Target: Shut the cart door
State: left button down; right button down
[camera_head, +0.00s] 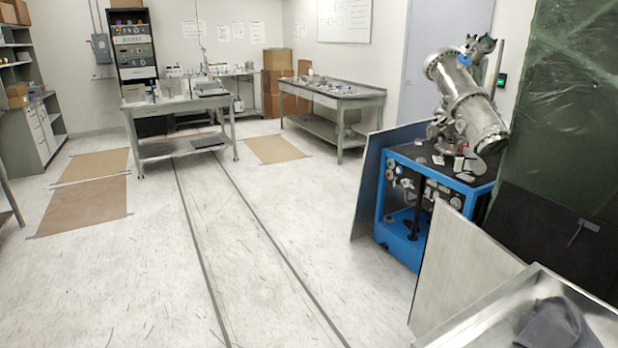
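A blue cart (408,245) stands at the right, carrying a shiny metal vacuum vessel (468,100) with flanges on its dark top. The cart's front is open, showing gauges, knobs and dark parts inside. A flat blue-grey panel (372,185) stands upright at the cart's left side, angled out from it. A pale grey panel (462,268) stands upright in front of the cart's right part and hides some of it. I cannot tell for sure which panel is the cart door, or whether either is hinged to the cart. Neither of my grippers shows.
A metal tray (490,325) with a dark cloth (555,325) fills the bottom right corner. A dark panel with a handle (582,230) and green plastic sheeting (570,95) are at the right. Workbenches (335,95) stand farther back. The floor (240,250) left of the cart is clear.

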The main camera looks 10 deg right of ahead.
aim_at(462, 264)
jog(key=i+j, duration=0.1)
jog(key=i, duration=0.35)
jog(key=i+j+z, duration=0.1)
jog(key=i, duration=0.35)
jog(key=i+j, duration=0.15)
jog(key=i, duration=0.35)
jog(key=i+j, duration=0.15)
jog(key=i, duration=0.3)
jog(key=i+z, duration=0.3)
jog(key=z, duration=0.2)
jog(key=i+z, duration=0.35)
jog(key=z, duration=0.15)
jog(key=i+j+z, duration=0.15)
jog(key=i+z, duration=0.15)
jog(key=z, duration=0.2)
jog(key=i+j+z, duration=0.3)
jog(key=z, duration=0.15)
jog(key=i+j+z, duration=0.2)
jog(key=j+z, duration=0.3)
jog(key=i+j+z, duration=0.15)
jog(key=j+z, duration=0.15)
jog(key=z, duration=0.2)
